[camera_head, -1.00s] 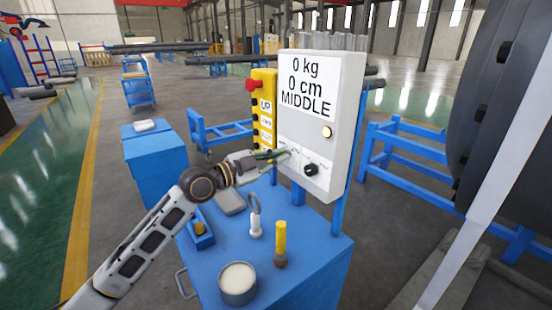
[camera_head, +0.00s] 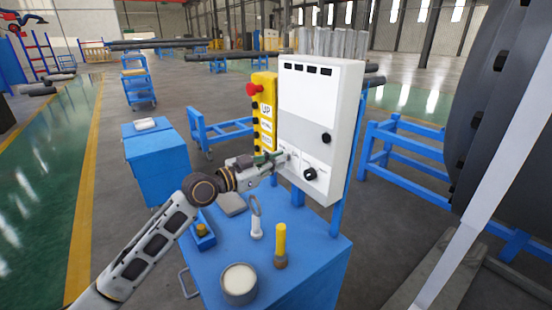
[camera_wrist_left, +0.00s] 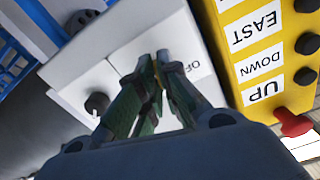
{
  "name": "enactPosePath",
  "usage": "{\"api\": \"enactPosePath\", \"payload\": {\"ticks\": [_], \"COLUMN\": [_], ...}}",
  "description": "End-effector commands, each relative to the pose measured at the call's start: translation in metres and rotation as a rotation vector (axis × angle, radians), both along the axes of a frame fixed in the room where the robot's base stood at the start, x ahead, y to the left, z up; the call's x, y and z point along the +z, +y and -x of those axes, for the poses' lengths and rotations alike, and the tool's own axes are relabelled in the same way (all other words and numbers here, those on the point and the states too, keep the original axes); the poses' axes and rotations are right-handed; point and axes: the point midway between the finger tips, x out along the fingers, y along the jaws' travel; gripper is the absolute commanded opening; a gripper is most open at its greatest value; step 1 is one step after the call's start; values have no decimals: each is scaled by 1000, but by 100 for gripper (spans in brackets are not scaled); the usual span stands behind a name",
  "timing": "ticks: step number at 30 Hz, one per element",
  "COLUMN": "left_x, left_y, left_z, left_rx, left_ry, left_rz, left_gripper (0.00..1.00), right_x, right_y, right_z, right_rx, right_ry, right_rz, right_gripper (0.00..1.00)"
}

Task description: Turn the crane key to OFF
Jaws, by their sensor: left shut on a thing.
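The white control box (camera_head: 305,105) stands upright on the blue cart, and its display area is blank with a row of small dark windows at the top. My left gripper (camera_head: 284,156) reaches the lower left of its front face. In the left wrist view my gripper (camera_wrist_left: 160,60) has its fingertips together on the key, which the fingers almost wholly hide. A black knob (camera_head: 310,174) sits to the right of the gripper. The round lamp (camera_head: 326,138) on the box is dark. My right gripper is out of view.
A yellow pendant (camera_head: 264,112) with a red button is left of the box. On the blue cart top (camera_head: 310,250) stand a white tin (camera_head: 239,279), a yellow-handled tool (camera_head: 281,240) and a ring-topped piece (camera_head: 256,220). Another blue cabinet (camera_head: 158,165) is farther left.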

Motion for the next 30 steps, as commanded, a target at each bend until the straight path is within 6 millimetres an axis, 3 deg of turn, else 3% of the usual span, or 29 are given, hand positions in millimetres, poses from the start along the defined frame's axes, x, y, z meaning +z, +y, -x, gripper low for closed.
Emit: {"api": "enactPosePath", "payload": {"ticks": [20,30], "left_x": [3,3], "left_y": [0,0], "left_z": [0,-1], "left_rx": [0,-1], "left_ry": [522,735], "left_rz": [379,537], "left_gripper": [0,0], "right_x": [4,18], "right_y": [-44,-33], "right_z": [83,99], "right_rx": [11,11], "right_ry": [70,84], "right_rz": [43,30], "right_gripper": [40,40]}}
